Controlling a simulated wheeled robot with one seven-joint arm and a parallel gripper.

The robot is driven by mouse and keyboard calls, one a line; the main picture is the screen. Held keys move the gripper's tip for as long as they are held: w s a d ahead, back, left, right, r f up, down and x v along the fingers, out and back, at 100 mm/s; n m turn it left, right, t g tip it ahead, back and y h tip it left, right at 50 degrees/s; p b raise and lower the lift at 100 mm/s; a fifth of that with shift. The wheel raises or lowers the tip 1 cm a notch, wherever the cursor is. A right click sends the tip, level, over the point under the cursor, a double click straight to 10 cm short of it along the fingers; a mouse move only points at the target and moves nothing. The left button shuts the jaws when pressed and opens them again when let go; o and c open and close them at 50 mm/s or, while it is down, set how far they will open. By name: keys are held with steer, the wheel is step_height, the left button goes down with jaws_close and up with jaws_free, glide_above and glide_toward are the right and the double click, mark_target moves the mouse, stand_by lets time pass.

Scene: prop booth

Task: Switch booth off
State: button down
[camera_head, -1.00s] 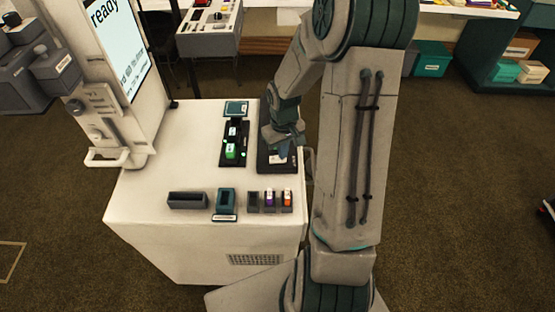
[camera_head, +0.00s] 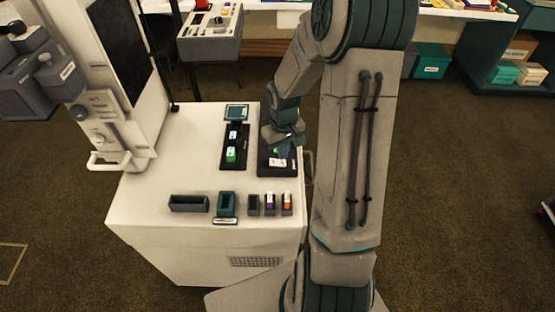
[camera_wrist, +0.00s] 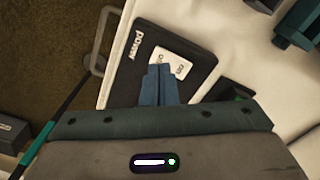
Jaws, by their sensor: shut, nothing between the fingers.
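The booth's white counter unit (camera_head: 150,200) stands in front of me, with a tall screen (camera_head: 118,50) at its back left; the screen is dark. A dark panel labelled "power" (camera_wrist: 190,45) carries a white rocker switch (camera_wrist: 178,62) with lettering on it. In the head view the white switch (camera_head: 278,162) shows just in front of my gripper (camera_head: 285,148). In the wrist view my gripper (camera_wrist: 159,68) is shut, its blue-grey fingertips together at the lower left edge of the switch and covering part of it. I cannot tell whether they touch it.
A black strip with a green block (camera_head: 232,155) lies left of the power panel. Several small holders (camera_head: 225,204) line the counter's front. A handle (camera_wrist: 95,55) juts from the counter's side. A grey machine (camera_head: 210,32) stands behind.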

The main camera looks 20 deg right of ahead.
mark_target(283, 163)
step_height(283, 163, up, 5)
steer(key=p, duration=0.3)
steer(key=shift+f, duration=0.15)
stand_by(0.5)
